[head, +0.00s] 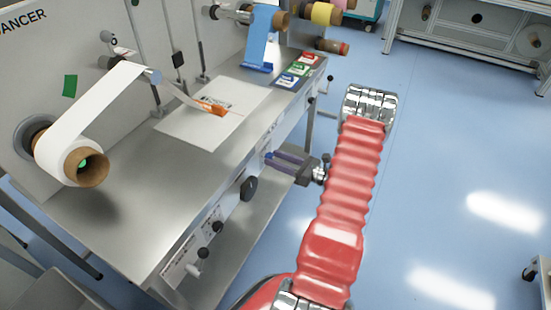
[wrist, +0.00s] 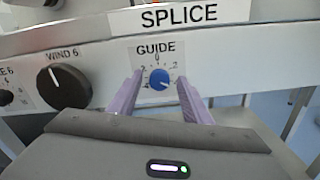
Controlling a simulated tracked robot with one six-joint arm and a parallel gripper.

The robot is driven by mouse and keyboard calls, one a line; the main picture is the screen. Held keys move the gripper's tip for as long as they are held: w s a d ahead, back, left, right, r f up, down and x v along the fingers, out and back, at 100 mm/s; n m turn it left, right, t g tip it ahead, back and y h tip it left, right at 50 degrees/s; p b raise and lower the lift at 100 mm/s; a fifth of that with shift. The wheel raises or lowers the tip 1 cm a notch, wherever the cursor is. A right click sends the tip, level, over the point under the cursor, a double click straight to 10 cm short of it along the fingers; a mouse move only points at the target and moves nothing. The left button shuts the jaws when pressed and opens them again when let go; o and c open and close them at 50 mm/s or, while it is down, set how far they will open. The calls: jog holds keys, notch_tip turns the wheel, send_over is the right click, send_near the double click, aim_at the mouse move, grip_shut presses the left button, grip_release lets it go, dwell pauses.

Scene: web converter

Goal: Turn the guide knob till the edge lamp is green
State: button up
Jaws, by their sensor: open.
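The guide knob (wrist: 159,78) is a small blue dial with a white pointer mark, under the GUIDE label on the front panel in the wrist view. Its pointer points to the lower right. My gripper (wrist: 160,88) is open, with one purple finger on each side of the knob; I cannot tell whether either touches it. I cannot make out the edge lamp in either view.
A larger black WIND knob (wrist: 63,87) is left of the guide knob; it also shows in the head view (head: 249,188). A SPLICE label (wrist: 164,16) is above. A white web roll (head: 75,160) hangs over the steel table (head: 130,215). Blue floor (head: 430,170) at right is open.

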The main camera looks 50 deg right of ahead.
jog(key=shift+w+a, duration=0.15)
jog(key=shift+w, duration=0.35)
jog(key=c, duration=1)
